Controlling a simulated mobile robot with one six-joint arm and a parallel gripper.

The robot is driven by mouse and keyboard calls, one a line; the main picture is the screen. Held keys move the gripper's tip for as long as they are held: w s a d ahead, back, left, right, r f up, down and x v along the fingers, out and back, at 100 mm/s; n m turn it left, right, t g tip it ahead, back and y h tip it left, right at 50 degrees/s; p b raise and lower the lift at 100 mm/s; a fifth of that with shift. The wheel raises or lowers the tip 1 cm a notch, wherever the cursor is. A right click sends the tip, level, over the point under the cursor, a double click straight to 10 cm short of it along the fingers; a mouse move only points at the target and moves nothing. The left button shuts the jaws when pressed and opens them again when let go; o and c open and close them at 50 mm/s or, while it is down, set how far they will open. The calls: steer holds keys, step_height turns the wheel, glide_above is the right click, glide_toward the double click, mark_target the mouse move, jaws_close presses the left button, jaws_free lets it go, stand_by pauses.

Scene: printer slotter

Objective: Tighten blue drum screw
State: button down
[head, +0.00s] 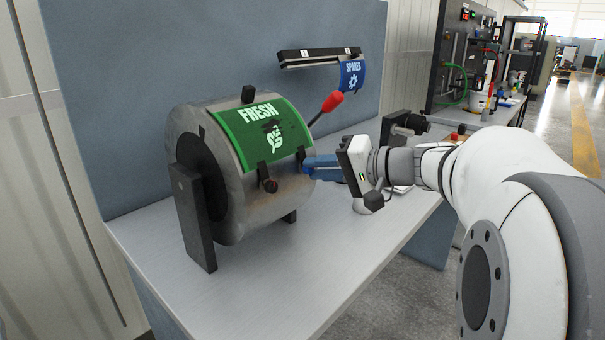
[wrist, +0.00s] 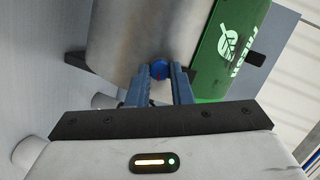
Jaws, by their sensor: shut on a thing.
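The metal drum (head: 215,180) stands on the table in a dark stand, with a green FRESH sheet (head: 270,135) on its upper side. In the wrist view the drum (wrist: 140,35) fills the top middle. The blue screw (wrist: 159,69) sits at the drum's surface between my fingertips. My gripper (wrist: 163,75) has blue fingers and is shut on the blue screw. In the head view my gripper (head: 308,167) reaches the drum's right side, just below the sheet. The blue screw is hidden there by the fingers and drum.
A dark red knob (head: 270,185) is on the drum's front. A rack (head: 318,56) holds a blue SPARES sheet (head: 350,75) on the back panel. The table's front (head: 300,270) is clear.

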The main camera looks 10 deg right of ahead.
steer(key=m, duration=0.4)
steer(key=m+t+y, duration=0.1)
steer(key=m, duration=0.3)
steer(key=m+t+p, duration=0.1)
steer(key=m, duration=0.3)
steer(key=shift+s+f+y, duration=0.1)
steer(key=shift+f+y, duration=0.15)
steer(key=shift+y, duration=0.15)
steer(key=c, duration=1.3)
jaws_free()
steer(key=shift+s, duration=0.1)
steer(key=v, duration=0.8)
